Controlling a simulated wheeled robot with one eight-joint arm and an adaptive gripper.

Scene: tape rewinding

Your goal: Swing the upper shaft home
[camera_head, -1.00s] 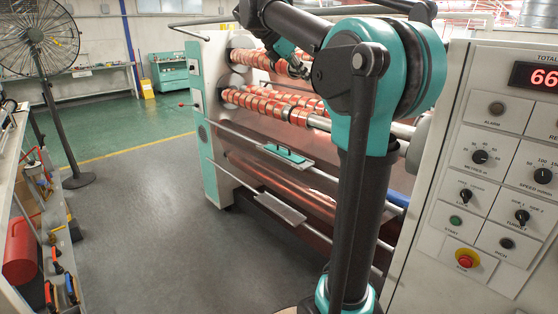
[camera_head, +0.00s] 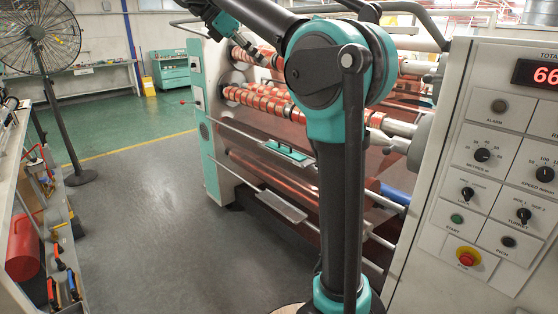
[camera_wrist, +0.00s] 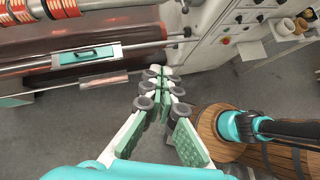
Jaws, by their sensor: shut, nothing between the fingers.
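The upper shaft with orange-red tape rolls (camera_head: 243,56) lies across the rewinding machine. My arm hides its middle, and I cannot tell whether its right end is fully seated. The lower shaft (camera_head: 262,101) runs below it, also carrying red rolls. Some rolls also show at the top left of the wrist view (camera_wrist: 68,8). My gripper (camera_head: 262,60) is over the upper shaft's left part in the head view, and I cannot tell whether it touches. In the wrist view my gripper (camera_wrist: 158,76) is shut with nothing between its fingers, apart from the rolls.
A control panel (camera_head: 495,170) stands close on the right. A teal-handled tray (camera_head: 289,153) and a metal plate (camera_head: 280,206) project at the machine's front. A fan (camera_head: 40,38) and a tool cart (camera_head: 35,230) stand left. The grey floor between is clear.

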